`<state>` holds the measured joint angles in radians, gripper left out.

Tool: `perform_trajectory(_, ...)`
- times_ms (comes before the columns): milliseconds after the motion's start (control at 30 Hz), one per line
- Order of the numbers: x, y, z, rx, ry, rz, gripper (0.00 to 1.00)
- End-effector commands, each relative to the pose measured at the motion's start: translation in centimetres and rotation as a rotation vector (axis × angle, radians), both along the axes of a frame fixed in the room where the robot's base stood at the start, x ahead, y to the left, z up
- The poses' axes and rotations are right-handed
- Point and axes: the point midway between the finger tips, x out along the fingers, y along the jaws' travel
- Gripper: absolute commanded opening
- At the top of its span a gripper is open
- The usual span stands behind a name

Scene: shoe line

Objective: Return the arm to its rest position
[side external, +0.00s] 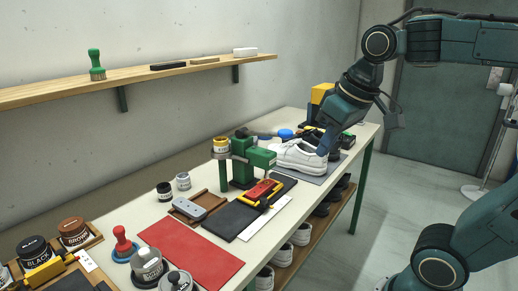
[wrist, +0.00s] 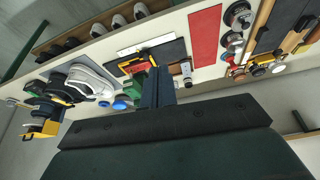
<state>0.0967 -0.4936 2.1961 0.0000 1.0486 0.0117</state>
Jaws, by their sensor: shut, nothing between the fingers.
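My gripper (side external: 324,150) is at the end of my arm, pointing down at the far right part of the bench in the side external view. Its dark fingers (wrist: 158,86) are together and empty in the wrist view. In the side external view the fingers overlap the heel side of a white shoe (side external: 294,155). In the wrist view the shoe (wrist: 92,80) lies well to the left of the fingers, apart from them. The shoe rests on a grey mat (side external: 327,172).
A red mat (side external: 190,254), jars and a red-handled tool fill the near end. A wooden shelf (side external: 140,83) runs along the wall. Several shoes sit on a lower shelf.

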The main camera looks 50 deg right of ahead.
Motion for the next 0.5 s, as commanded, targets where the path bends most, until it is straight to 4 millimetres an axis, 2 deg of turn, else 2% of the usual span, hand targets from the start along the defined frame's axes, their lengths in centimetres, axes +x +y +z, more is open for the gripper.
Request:
perform_trajectory(100, -2.4, 1.0, -1.7, -0.004, -0.036, 0.040, 0.00)
perform_trajectory(233, -4.4, 1.7, -3.5, -0.007, -0.068, 0.073, 0.00)
perform_trajectory(500, -6.2, 2.3, -5.4, -0.010, -0.101, 0.107, 0.00)
